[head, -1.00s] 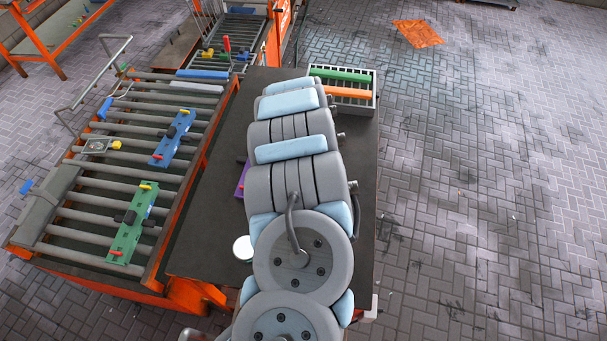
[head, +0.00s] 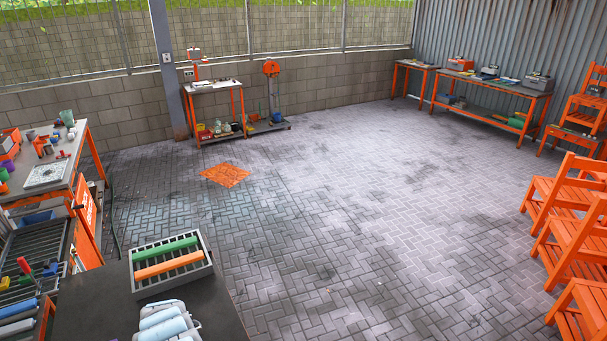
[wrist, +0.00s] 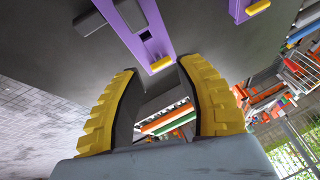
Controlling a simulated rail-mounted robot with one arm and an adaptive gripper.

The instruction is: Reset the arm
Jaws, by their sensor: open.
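My gripper (wrist: 157,80) shows in the wrist view with two yellow ribbed fingers spread apart and nothing between them. A purple fixture (wrist: 150,35) with a yellow knob and a dark block lies on the dark surface just beyond the fingertips; I cannot tell how far off it is. Part of a second purple piece (wrist: 240,8) shows at the upper right. In the head view only part of my arm shows at the bottom edge, and my gripper is out of that view.
A grey crate (head: 207,265) holds a green and an orange plank on the dark table (head: 85,305). A roller conveyor (head: 32,258) stands at left. Orange chairs (head: 570,200) line the right side. An orange patch (head: 226,175) lies on the wide, mostly clear paved floor.

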